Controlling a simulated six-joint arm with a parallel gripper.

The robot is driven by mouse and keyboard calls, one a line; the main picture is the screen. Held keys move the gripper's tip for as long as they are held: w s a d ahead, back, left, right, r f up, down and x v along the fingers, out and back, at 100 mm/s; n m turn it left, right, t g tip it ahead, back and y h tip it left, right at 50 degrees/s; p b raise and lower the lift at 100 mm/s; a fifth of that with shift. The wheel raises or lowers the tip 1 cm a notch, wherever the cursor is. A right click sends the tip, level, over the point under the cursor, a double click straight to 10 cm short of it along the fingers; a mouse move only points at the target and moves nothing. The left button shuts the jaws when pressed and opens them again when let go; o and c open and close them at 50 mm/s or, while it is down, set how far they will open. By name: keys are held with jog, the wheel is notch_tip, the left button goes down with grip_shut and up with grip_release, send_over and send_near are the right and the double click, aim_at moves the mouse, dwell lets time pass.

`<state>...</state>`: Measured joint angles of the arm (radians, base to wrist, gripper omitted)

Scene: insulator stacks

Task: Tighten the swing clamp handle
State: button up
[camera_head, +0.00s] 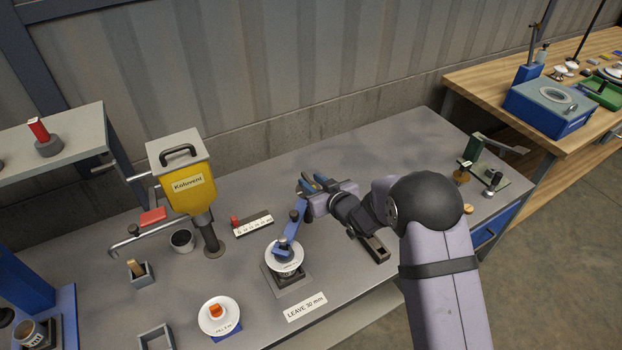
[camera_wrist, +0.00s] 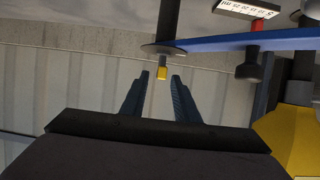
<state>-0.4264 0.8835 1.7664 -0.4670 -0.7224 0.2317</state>
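The swing clamp (camera_head: 291,232) has a blue arm reaching over a white round insulator disc (camera_head: 285,258) on a dark square base (camera_head: 290,281). In the wrist view the blue clamp arm (camera_wrist: 225,43) crosses the upper right, with a dark knob (camera_wrist: 248,68) below it. Near its left end are a thin grey disc and a short post with a yellow tip (camera_wrist: 162,73). My gripper (camera_head: 308,184) is at the clamp's upper end. In the wrist view my gripper (camera_wrist: 160,78) is open, and the yellow tip appears between its fingertips. Contact cannot be told.
A yellow hopper (camera_head: 187,190) stands left of the clamp. A white scale strip (camera_head: 254,226) lies behind it, and a "LEAVE 30 mm" label (camera_head: 305,307) in front. Another white disc (camera_head: 218,316) sits front left. A dark slotted block (camera_head: 374,248) lies under my wrist.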

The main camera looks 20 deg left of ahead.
jog(key=shift+w+a+f, duration=0.2)
jog(key=shift+w+a, duration=0.1)
jog(key=shift+c, duration=0.3)
grip_shut()
jog(key=shift+a+f+m+b, duration=0.15)
jog(key=shift+m+b, duration=0.15)
jog(key=shift+b, duration=0.5)
jog(key=m+h+b, duration=0.1)
jog(key=t+h+b, duration=0.1)
jog(key=b, duration=0.1)
jog(key=shift+s+a+m+t, duration=0.2)
jog(key=shift+m+t, duration=0.1)
jog(key=shift+m, duration=0.1)
jog(key=shift+s+a+r+m+t+h, duration=0.15)
jog(key=shift+m+t+h, duration=0.15)
jog(key=shift+m+h, duration=0.3)
jog(key=shift+w+d+r+m+t+h, duration=0.1)
jog(key=shift+m+t+h, duration=0.2)
jog(key=shift+m+h, duration=0.3)
jog(key=m+h+p, duration=0.2)
jog(key=shift+a+r+t+h+p, duration=0.1)
jog(key=shift+a+t+h+p, duration=0.05)
jog(key=shift+t+h+p, duration=0.2)
jog(key=shift+m+h+p, duration=0.3)
jog(key=shift+h, duration=0.05)
